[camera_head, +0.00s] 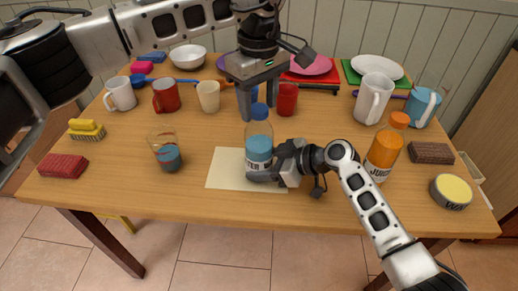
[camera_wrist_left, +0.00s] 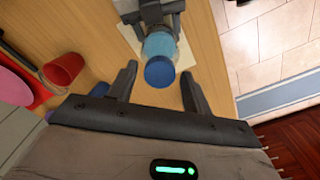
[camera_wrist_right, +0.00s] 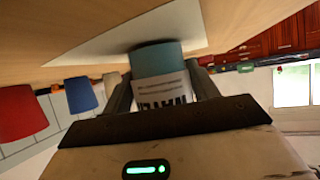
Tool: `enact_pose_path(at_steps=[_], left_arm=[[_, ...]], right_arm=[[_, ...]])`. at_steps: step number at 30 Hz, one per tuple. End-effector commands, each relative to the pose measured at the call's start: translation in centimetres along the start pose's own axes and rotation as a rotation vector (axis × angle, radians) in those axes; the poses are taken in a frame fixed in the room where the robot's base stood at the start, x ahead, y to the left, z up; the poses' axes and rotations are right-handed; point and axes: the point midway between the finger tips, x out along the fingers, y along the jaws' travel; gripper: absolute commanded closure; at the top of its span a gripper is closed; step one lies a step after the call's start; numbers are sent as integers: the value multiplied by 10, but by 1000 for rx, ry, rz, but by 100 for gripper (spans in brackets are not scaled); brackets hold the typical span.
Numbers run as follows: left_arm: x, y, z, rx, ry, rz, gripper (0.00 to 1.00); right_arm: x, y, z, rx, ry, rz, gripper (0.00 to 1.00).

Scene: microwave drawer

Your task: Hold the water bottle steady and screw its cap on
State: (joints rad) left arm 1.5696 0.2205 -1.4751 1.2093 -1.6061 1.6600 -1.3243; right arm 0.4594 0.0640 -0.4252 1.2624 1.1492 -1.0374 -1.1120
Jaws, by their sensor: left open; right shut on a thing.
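The water bottle (camera_head: 259,143) stands upright on a pale mat (camera_head: 226,169) near the table's front middle. It is clear with blue water and a white label. Its blue cap (camera_head: 259,111) sits at the bottle's top; I cannot tell how tightly. My right gripper (camera_head: 268,166) is shut around the lower bottle, and the label shows between its fingers in the right wrist view (camera_wrist_right: 162,88). My left gripper (camera_head: 260,102) is open above the bottle, pointing down. In the left wrist view the cap (camera_wrist_left: 160,72) lies between the open fingertips, with gaps on both sides.
An orange juice bottle (camera_head: 384,150) stands right of my right gripper. A glass (camera_head: 165,150) stands to the left. Behind are a red cup (camera_head: 287,98), a cream cup (camera_head: 208,96) and mugs. A round tin (camera_head: 451,191) is at the right edge. Table front left of the mat is clear.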

Motion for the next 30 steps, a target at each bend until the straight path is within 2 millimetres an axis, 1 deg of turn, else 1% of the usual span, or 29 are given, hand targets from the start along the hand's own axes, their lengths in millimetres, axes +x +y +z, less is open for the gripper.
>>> enact_pose_path(at_steps=[1, 2, 3, 5, 6, 7, 12, 14, 19, 21, 26, 30], left_arm=[[0, 0, 0, 1, 0, 0, 51], [0, 0, 0, 1, 0, 0, 53], [0, 0, 0, 2, 0, 0, 64], [0, 0, 0, 2, 0, 0, 81], [0, 0, 0, 3, 0, 0, 92], [0, 0, 0, 3, 0, 0, 96], [0, 0, 0, 10, 0, 0, 96], [0, 0, 0, 51, 0, 0, 96], [0, 0, 0, 287, 0, 0, 96], [0, 0, 0, 361, 0, 0, 96], [0, 0, 0, 467, 0, 1, 96], [0, 0, 0, 662, 0, 1, 96]], right_arm=[[0, 0, 0, 0, 1, -1, 82], [0, 0, 0, 0, 1, -1, 82], [0, 0, 0, 0, 1, -1, 82], [0, 0, 0, 0, 1, -1, 82], [0, 0, 0, 0, 1, -1, 82], [0, 0, 0, 0, 1, -1, 82], [0, 0, 0, 0, 1, -1, 82], [0, 0, 0, 0, 1, 0, 82], [0, 0, 0, 0, 1, 0, 82], [0, 0, 0, 0, 1, 0, 82], [0, 0, 0, 0, 1, 0, 82], [0, 0, 0, 0, 1, 0, 82]])
